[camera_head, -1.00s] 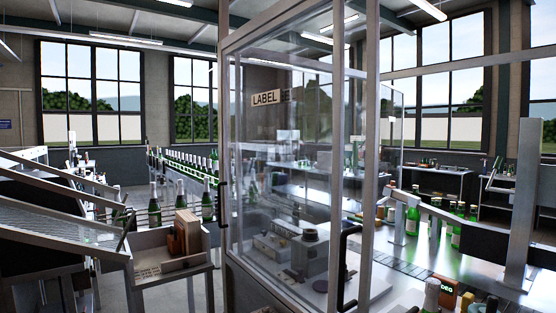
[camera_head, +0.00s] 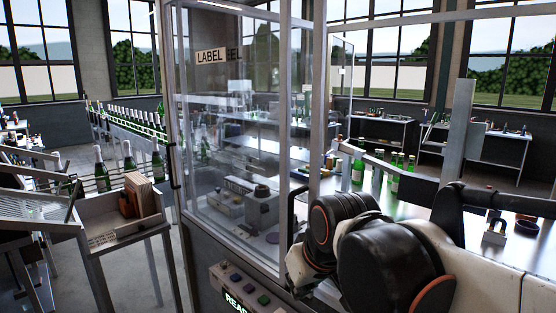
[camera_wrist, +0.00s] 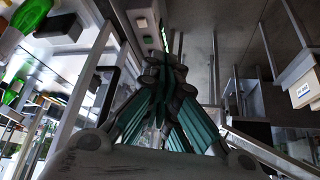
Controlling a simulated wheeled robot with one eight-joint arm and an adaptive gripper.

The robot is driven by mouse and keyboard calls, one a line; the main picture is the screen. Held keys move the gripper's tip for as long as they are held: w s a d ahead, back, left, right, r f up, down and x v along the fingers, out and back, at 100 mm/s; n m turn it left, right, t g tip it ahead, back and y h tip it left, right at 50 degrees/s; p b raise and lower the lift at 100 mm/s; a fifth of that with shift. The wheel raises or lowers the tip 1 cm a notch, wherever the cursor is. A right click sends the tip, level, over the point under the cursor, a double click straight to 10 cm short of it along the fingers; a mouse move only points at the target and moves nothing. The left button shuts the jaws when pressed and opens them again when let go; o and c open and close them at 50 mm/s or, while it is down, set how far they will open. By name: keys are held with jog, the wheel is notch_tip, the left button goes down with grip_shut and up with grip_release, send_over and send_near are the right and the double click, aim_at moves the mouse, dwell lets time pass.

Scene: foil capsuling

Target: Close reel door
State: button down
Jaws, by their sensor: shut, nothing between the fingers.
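The glass-walled cabinet with a LABEL sign (camera_head: 210,56) stands in the middle of the head view. A glass door in a pale metal frame (camera_head: 318,120) is at its right front, with a black upright handle (camera_head: 291,215). How far the door stands open is hard to tell. In the wrist view a black handle (camera_wrist: 103,92) on a pale frame is left of my gripper (camera_wrist: 165,62), apart from it in the picture. My gripper is shut and empty, its green-sided fingers together. In the head view my arm's dark joints show at lower right and the gripper's fingers are hidden.
A control panel with buttons and a lit display (camera_head: 236,302) is below the glass. A tray table (camera_head: 130,235) stands at left. Green bottles (camera_head: 395,175) stand on the shiny worktop beyond the door. Floor shows between tray table and cabinet.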

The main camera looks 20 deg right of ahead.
jog(key=w+d+r+p, duration=0.2)
jog(key=w+r+p, duration=0.3)
jog(key=w+r, duration=0.2)
jog(key=w+d+r+n+g+p, duration=0.1)
jog(key=w+d+r+p, duration=0.1)
jog(key=w+r+p, duration=0.3)
jog(key=w+d+r+n+g+p, duration=0.1)
jog(key=w+d+r+p, duration=0.1)
jog(key=w+r+p, duration=0.3)
jog(key=shift+w+d+r+y+p, duration=0.15)
jog(key=shift+w+r, duration=0.55)
jog(key=shift+w, duration=0.6)
jog(key=shift+w+r+y+p, duration=0.1)
jog(key=shift+w+r, duration=0.6)
jog(key=shift+w, duration=0.55)
jog(key=shift+w+d+r+y+p, duration=0.15)
jog(key=shift+w+r, duration=0.55)
jog(key=shift+w, duration=0.6)
jog(key=shift+w+d, duration=0.1)
jog(key=shift+w, duration=0.3)
jog(key=x, duration=1)
jog(key=shift+s+p, duration=0.15)
jog(key=shift+p, duration=0.15)
jog(key=s, duration=0.1)
jog(key=s+d, duration=0.1)
jog(key=s, duration=0.1)
jog(key=shift+f, duration=0.2)
jog(key=shift+s, duration=0.4)
jog(key=shift+f+p, duration=0.2)
jog(key=shift+p, duration=0.1)
